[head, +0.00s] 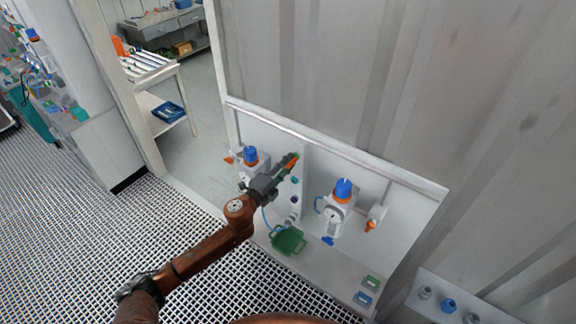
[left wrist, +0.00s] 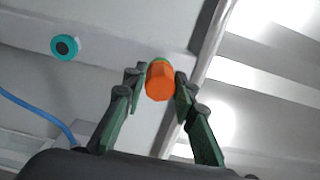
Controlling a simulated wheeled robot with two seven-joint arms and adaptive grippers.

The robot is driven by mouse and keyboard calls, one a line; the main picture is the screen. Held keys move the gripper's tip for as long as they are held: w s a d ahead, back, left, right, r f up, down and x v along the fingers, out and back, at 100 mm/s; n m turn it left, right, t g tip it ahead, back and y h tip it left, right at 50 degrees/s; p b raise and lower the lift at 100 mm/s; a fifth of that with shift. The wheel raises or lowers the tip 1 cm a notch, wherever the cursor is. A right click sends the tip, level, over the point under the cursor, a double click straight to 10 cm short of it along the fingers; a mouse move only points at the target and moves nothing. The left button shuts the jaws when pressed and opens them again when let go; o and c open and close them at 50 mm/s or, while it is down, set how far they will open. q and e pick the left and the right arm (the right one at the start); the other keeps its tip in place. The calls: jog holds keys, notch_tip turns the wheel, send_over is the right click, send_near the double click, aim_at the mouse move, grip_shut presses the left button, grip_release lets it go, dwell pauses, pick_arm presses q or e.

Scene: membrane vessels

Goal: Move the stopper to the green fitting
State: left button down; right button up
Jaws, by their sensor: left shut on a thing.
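My left gripper (head: 287,165) reaches to the upright white panel. In the left wrist view its green fingers (left wrist: 160,85) are closed on the sides of an orange stopper (left wrist: 159,86). The stopper also shows as a small orange patch in the head view (head: 292,163). A green edge (left wrist: 160,60), likely the green fitting, shows right behind the stopper's far end. The stopper hides most of it, so I cannot tell whether they touch or how deep it sits. A teal round fitting (left wrist: 65,47) with a dark centre is on the panel to the left. My right gripper is not in view.
Blue-capped white vessels (head: 250,157) (head: 343,190) stand on either side of the gripper. A green basin (head: 289,241) lies below on the ledge. An orange-tipped piece (head: 370,226) is at the right. A blue hose (left wrist: 40,112) runs at the left wrist view's left.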

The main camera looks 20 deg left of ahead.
pick_arm(q)
jog(key=shift+w, duration=0.2)
jog(key=c, duration=1.5)
grip_release()
jog(key=shift+s, duration=0.1)
jog(key=shift+s+a, duration=0.1)
jog(key=shift+s, duration=0.1)
jog(key=v, duration=1.1)
jog(key=shift+s, duration=0.25)
